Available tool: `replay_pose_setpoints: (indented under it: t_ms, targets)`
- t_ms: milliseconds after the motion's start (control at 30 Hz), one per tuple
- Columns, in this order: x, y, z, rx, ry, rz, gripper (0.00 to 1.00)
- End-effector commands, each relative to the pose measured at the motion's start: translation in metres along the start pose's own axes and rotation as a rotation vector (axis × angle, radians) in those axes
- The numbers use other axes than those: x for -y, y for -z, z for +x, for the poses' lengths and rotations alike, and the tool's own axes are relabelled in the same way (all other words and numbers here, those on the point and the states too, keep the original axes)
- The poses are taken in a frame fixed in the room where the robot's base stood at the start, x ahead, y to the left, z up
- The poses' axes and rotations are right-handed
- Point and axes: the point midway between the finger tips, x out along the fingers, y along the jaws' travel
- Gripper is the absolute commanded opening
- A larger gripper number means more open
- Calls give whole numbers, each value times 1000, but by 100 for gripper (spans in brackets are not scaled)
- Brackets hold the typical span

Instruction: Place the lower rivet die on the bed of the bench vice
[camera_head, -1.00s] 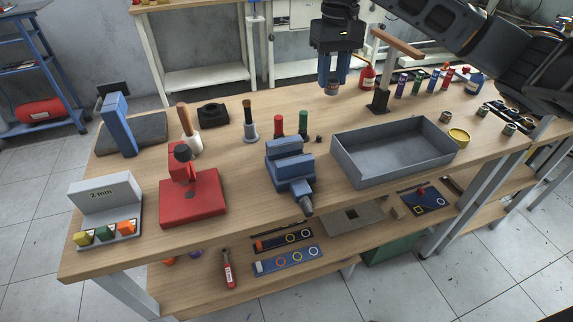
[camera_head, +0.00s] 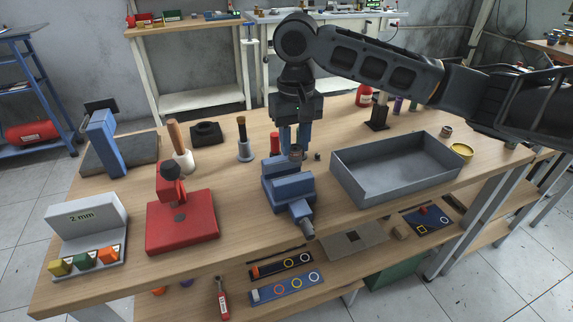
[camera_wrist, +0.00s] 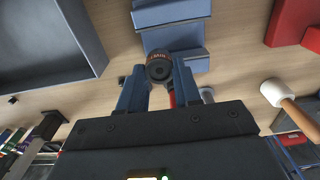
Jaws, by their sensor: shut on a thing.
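My gripper (camera_head: 296,152) is above the far end of the blue bench vice (camera_head: 288,190) in the head view. It is shut on a small round metal die with a dark lettered band, which shows between the blue fingertips in the wrist view as the lower rivet die (camera_wrist: 159,66). The die also shows at the fingertips in the head view (camera_head: 296,153). In the wrist view the vice (camera_wrist: 172,22) lies just beyond the die. I cannot tell whether the die touches the vice; the vice bed is partly hidden.
A grey open tray (camera_head: 398,185) stands right of the vice. A red press (camera_head: 182,220) stands to the left. A red cylinder (camera_head: 274,142), partly hidden, and a grey post with a dark top (camera_head: 244,149) stand behind the vice. A mallet (camera_head: 180,150) stands farther left.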

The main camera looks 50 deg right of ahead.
Motion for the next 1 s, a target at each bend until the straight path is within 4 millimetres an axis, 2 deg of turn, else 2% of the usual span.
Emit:
replay_pose_setpoints:
  t_ms: [100, 200, 267, 567, 967, 1000]
  targets:
    - [15, -7, 9, 1, 0, -2, 0]
    - [21, -9, 13, 0, 1, 0, 0]
    - [22, -10, 16, 0, 1, 1, 0]
    - [22, -10, 52, 0, 0, 2, 0]
    - [22, -10, 57, 0, 1, 1, 0]
    - [22, -10, 58, 0, 1, 1, 35]
